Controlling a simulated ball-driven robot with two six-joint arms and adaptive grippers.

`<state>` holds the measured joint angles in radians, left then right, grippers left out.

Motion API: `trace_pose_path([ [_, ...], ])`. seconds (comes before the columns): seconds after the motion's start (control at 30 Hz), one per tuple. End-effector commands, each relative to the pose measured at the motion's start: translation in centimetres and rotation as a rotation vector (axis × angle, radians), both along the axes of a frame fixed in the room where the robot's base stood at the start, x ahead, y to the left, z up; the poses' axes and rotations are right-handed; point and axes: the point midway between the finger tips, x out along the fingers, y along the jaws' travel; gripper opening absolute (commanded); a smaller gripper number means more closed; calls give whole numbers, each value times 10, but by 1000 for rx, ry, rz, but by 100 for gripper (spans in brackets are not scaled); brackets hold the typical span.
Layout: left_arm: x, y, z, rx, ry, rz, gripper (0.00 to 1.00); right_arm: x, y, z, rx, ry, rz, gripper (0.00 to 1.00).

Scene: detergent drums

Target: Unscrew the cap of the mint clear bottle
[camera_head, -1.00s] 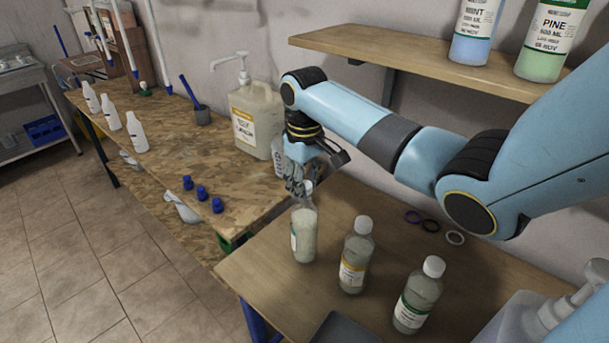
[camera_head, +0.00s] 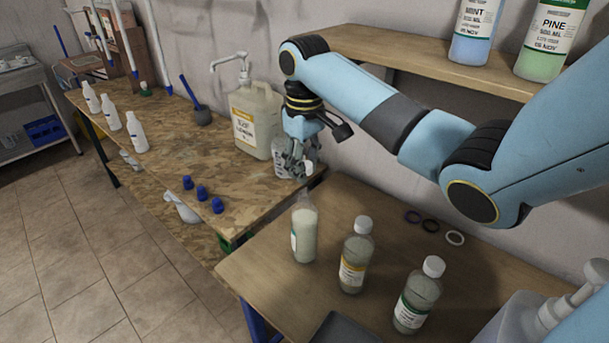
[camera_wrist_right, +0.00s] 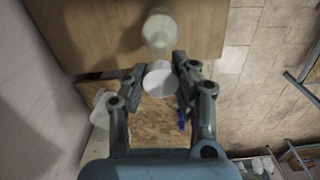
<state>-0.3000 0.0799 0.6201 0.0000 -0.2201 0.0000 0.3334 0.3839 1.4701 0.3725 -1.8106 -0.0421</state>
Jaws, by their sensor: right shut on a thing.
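The leftmost clear bottle (camera_head: 304,232), with a teal-edged label and pale contents, stands upright on the near table without a cap. I take it for the mint one, though its label is too small to read. It also shows in the right wrist view (camera_wrist_right: 160,32), its mouth uncovered. My right gripper (camera_head: 296,173) is above and behind this bottle, apart from it. In the right wrist view its fingers are shut on the white cap (camera_wrist_right: 160,79). In the head view the cap is not clearly visible. My left gripper is not in view.
Two capped clear bottles stand to the right, one yellow-labelled (camera_head: 355,258) and one green-labelled (camera_head: 415,300). A pump jug (camera_head: 257,118) and blue caps (camera_head: 202,192) are on the chipboard bench (camera_head: 165,160). A wall shelf (camera_head: 420,60) holds large bottles.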

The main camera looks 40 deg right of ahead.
Motion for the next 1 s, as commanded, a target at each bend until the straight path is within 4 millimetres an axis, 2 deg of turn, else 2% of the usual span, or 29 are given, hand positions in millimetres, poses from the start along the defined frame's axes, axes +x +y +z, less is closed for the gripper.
trace_pose_path([
  [0.43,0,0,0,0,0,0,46,0,0,3,0,0,0,0],
  [1.0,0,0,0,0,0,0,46,0,0,21,1,0,-1,0],
])
